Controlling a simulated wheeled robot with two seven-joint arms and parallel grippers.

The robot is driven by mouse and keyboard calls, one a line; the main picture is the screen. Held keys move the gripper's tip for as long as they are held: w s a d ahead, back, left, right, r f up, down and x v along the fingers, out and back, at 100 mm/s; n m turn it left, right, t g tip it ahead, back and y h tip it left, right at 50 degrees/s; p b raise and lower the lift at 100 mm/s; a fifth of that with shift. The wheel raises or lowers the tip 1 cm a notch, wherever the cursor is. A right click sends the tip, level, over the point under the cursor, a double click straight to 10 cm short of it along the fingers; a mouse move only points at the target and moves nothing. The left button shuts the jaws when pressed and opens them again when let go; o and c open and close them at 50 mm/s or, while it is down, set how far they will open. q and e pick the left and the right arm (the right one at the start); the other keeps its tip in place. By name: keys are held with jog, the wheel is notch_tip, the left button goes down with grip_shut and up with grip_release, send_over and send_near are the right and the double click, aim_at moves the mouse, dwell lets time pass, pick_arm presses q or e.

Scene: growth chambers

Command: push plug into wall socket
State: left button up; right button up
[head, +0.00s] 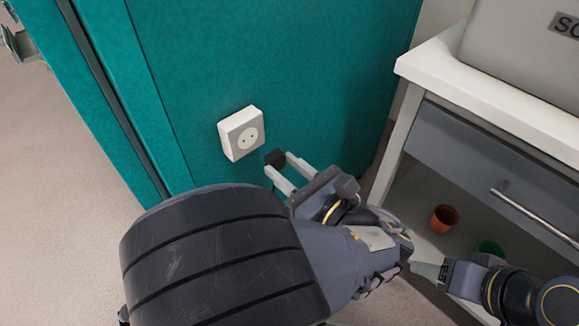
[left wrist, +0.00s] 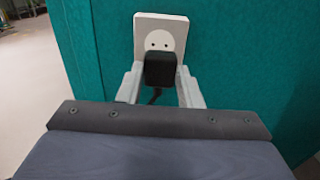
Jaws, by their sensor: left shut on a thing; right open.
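The white wall socket (head: 241,133) sits on a teal panel, its round face with two holes uncovered in the head view. My left gripper (head: 280,170) is shut on a black plug (head: 274,157), to the right of and below the socket, apart from it. In the left wrist view the plug (left wrist: 160,68) is between the two fingers and covers the lower middle of the socket (left wrist: 160,24); the two holes show just above it. A dark cord (left wrist: 155,97) hangs below the plug. My right gripper (head: 430,270) is open at lower right, partly hidden.
The teal panel (head: 300,60) is flat around the socket. A white-topped bench (head: 480,95) with a grey drawer (head: 480,165) stands at right, bearing a grey box (head: 520,45). An orange pot (head: 444,218) and a green pot (head: 490,248) are below. Open floor (head: 60,210) lies at left.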

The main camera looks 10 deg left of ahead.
pick_arm(q)
jog(key=shift+b+x, duration=0.6)
jog(key=shift+x, duration=0.7)
jog(key=shift+b+x, duration=0.5)
jog(key=shift+x, duration=1.05)
jog(key=shift+r, duration=0.1)
jog(key=shift+p, duration=0.55)
jog(key=shift+p, duration=0.5)
jog(key=shift+p, duration=0.5)
jog(key=shift+w+a, duration=0.35)
jog(key=shift+a, duration=0.1)
